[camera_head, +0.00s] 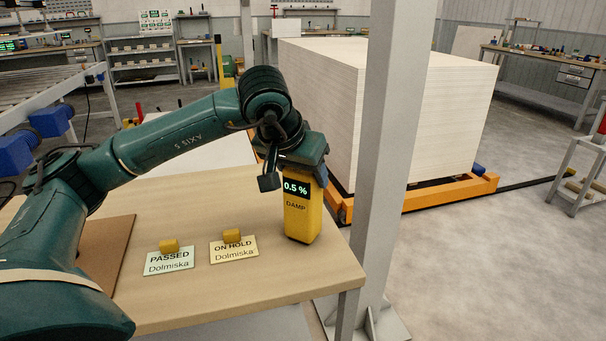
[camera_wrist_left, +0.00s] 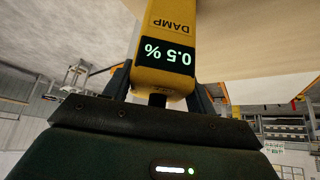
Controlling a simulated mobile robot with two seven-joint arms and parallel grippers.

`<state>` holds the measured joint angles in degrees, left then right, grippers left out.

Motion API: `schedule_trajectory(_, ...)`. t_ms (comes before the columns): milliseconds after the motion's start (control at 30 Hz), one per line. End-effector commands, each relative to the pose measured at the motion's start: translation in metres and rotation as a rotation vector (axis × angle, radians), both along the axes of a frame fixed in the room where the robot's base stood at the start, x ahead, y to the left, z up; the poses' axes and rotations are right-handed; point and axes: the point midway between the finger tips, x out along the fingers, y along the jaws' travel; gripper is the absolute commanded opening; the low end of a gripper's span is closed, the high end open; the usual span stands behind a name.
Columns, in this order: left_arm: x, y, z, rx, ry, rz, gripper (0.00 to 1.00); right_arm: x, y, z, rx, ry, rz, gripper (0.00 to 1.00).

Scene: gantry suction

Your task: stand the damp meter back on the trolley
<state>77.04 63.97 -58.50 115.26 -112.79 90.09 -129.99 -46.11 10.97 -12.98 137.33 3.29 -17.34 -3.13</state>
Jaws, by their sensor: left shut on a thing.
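The damp meter (camera_head: 303,214) is a yellow block with a dark display reading 0.5 % and the word DAMP. It is upright at the right end of the wooden trolley top (camera_head: 205,288). I cannot tell whether its base touches the top. My left gripper (camera_head: 300,172) is shut on its upper end from above, hiding that end. In the left wrist view the meter (camera_wrist_left: 168,60) appears upside down between the fingers of my left gripper (camera_wrist_left: 160,92). My right gripper is not in view.
A PASSED card (camera_head: 167,262) and an ON HOLD card (camera_head: 234,251), each with a yellow block, stand left of the meter. A grey post (camera_head: 378,150) rises just beyond the trolley's right edge. A large pale stack (camera_head: 425,110) stands behind on an orange base.

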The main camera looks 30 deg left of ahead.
Motion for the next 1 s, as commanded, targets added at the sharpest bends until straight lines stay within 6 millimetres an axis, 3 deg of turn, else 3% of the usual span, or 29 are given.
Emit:
schedule_trajectory(300,0.001,0.000,-0.002,-0.001,-0.006,0.000,0.00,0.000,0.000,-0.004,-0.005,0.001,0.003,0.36)
schedule_trajectory(333,0.000,0.000,-0.001,0.000,-0.002,0.001,0.59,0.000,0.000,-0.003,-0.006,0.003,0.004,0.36)
schedule_trajectory(500,0.000,0.000,-0.001,0.000,-0.002,0.001,0.72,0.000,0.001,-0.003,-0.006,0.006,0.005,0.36)
schedule_trajectory(567,0.000,0.000,-0.001,0.000,-0.002,0.001,0.77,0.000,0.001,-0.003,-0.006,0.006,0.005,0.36)
schedule_trajectory(800,0.000,0.000,0.000,0.000,-0.002,0.001,0.78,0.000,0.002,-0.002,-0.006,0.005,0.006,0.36)
schedule_trajectory(1000,-0.008,-0.001,0.018,-0.001,-0.007,0.000,0.78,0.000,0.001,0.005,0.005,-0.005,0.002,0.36)
